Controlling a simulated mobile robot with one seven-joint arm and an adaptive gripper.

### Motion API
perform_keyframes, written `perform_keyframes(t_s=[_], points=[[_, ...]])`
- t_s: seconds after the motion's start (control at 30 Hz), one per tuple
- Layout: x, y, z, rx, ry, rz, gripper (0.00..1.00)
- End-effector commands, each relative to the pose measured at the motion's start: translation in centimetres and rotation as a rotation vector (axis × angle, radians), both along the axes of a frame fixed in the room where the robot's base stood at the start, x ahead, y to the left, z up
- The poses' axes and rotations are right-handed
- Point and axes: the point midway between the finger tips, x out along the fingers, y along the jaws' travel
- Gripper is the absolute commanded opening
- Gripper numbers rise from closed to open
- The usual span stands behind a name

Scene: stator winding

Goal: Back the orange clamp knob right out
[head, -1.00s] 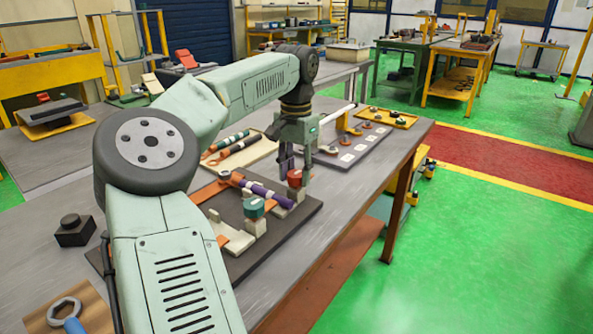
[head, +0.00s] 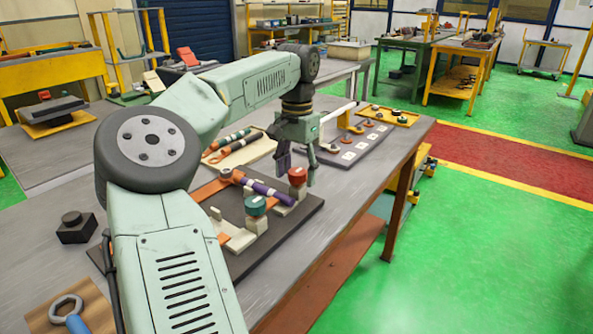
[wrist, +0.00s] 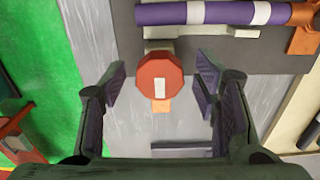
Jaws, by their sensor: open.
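The orange clamp knob (wrist: 152,68) is a red-orange, many-sided cap with a pale stripe in the wrist view. It also shows in the head view (head: 297,176) on a pale block at the right of the dark board. My gripper (wrist: 162,80) is open, with one finger on each side of the knob and a visible gap at both sides. In the head view my gripper (head: 298,168) hangs down at the knob, fingers spread. The purple banded bar (wrist: 225,13) lies beside the knob. How far the knob is screwed in cannot be told.
A teal knob (head: 255,206) stands on another pale block nearer me. The dark board (head: 268,238) lies on the grey bench (head: 345,203). Behind it is a grey strip (head: 340,158) with several small parts. A wrench (head: 66,309) lies at the front left.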

Motion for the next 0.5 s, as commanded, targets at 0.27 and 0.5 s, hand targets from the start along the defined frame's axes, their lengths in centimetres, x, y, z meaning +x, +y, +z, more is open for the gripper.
perform_keyframes(t_s=[0.27, 0.5], points=[[0.1, -0.1, 1.1, 0.0, -0.004, -0.001, 0.56], [0.1, -0.2, 5.9, -0.004, -0.005, 0.0, 0.56]])
